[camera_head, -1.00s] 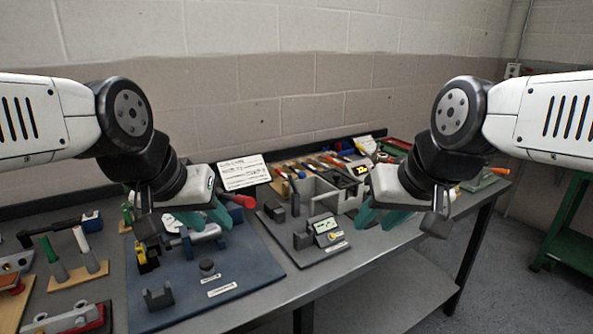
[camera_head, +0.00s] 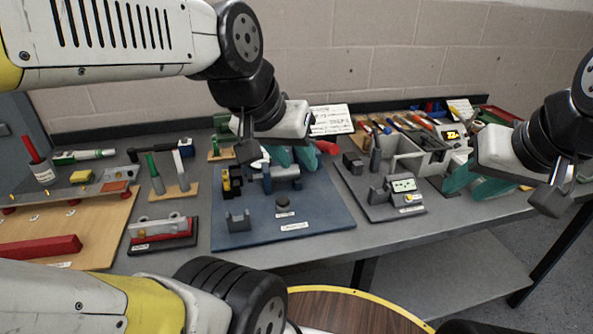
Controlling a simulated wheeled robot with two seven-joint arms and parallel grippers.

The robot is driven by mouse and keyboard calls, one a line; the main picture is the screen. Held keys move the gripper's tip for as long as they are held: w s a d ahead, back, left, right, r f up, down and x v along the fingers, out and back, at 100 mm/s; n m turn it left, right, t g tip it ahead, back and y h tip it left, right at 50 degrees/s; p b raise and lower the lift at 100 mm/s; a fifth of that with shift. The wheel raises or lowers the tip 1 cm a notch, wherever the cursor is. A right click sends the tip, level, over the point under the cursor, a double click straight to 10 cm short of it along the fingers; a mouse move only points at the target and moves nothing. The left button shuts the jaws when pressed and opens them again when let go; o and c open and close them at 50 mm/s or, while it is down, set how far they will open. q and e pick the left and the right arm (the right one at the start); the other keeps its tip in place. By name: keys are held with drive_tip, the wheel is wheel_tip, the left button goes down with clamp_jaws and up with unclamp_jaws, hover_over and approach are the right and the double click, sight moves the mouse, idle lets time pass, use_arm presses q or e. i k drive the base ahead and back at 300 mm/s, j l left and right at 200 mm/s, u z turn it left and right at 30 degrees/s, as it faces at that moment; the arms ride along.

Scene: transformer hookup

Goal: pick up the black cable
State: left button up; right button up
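I cannot pick out a black cable for certain in the head view. A long black-handled tool (camera_head: 160,151) with a blue end lies at the back left of the table, but it looks rigid. My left gripper (camera_head: 293,158) has teal fingers spread apart and is above the back of the blue board (camera_head: 330,215). It seems empty and hides part of the grey clamp-like fixture (camera_head: 278,182). My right gripper (camera_head: 474,187) also has its teal fingers apart. It is at the right side of the dark grey board (camera_head: 375,208), with nothing seen between the fingers.
A wooden board (camera_head: 100,235) with a red bar (camera_head: 40,247) is at the left. Upright green and white markers (camera_head: 168,172) stand in a wooden block. Several tools lie at the back right. A round brown surface with a yellow rim (camera_head: 345,312) is below the table's front edge.

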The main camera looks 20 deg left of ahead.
sight(379, 126)
drive_tip(key=i+l, duration=0.15)
drive_tip(key=l, duration=0.25)
drive_tip(key=i+l, duration=0.2)
drive_tip(key=l, duration=0.2)
drive_tip(key=i+l, duration=0.15)
drive_tip(key=l, duration=0.25)
drive_tip(key=i+l, duration=0.15)
drive_tip(key=l, duration=0.2)
drive_tip(key=i+l, duration=0.2)
drive_tip(key=l, duration=0.2)
drive_tip(key=i+l, duration=0.15)
drive_tip(key=l, duration=0.25)
drive_tip(key=i+l, duration=0.2)
drive_tip(key=l, duration=0.2)
